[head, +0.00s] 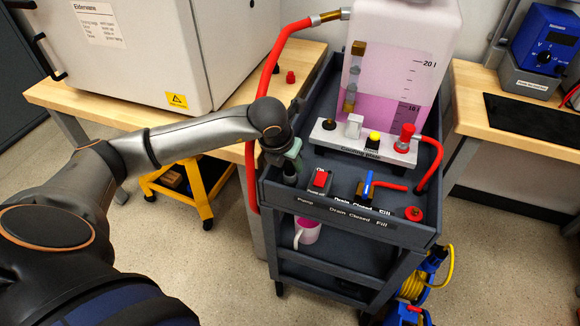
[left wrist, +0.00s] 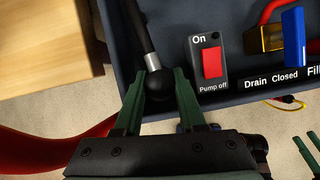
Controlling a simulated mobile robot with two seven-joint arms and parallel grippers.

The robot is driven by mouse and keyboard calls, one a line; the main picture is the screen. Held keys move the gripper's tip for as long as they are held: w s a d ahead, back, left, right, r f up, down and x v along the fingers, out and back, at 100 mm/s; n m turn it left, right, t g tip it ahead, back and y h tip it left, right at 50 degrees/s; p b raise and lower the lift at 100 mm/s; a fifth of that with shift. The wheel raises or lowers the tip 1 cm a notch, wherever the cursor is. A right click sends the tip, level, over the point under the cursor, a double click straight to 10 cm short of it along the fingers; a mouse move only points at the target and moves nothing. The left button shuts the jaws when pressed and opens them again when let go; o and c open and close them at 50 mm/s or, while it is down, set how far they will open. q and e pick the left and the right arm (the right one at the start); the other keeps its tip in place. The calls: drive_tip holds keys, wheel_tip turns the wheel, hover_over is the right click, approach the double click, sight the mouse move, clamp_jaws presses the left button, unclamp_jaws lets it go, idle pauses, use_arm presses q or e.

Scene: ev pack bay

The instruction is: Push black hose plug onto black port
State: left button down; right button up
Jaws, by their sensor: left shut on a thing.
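My left gripper (head: 289,158) is at the left front corner of the grey cart. In the left wrist view, its green fingers (left wrist: 160,95) are shut on a black round-ended piece (left wrist: 159,86) with a silver shaft. I cannot tell whether this piece is the hose plug or a knob fixed to the cart. A dark fitting (head: 329,124), which may be the black port, stands at the left end of the light cooling plate (head: 350,139), apart from the gripper. A red plug (head: 404,135) with a red hose sits at the right end.
The cart (head: 345,215) carries a tank (head: 400,65) of pink liquid, a red pump switch (head: 320,181) and a blue valve handle (head: 368,184). A red hose (head: 268,75) arches left of the tank. Black (head: 277,68) and red (head: 291,77) caps lie on the left bench.

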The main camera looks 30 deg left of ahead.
use_arm(q)
drive_tip(key=shift+r, duration=0.1)
drive_tip(key=shift+r, duration=0.45)
wheel_tip(320, 180, up, 3)
drive_tip(key=shift+f, duration=0.2)
drive_tip(key=s+d+r, duration=0.2)
drive_tip(key=s+r, duration=0.2)
drive_tip(key=s, duration=0.2)
drive_tip(key=s+d+r, duration=0.2)
drive_tip(key=s+r, duration=0.3)
drive_tip(key=s, duration=0.2)
drive_tip(key=shift+d+r, duration=0.2)
drive_tip(key=shift+d, duration=0.1)
drive_tip(key=shift+p, duration=0.35)
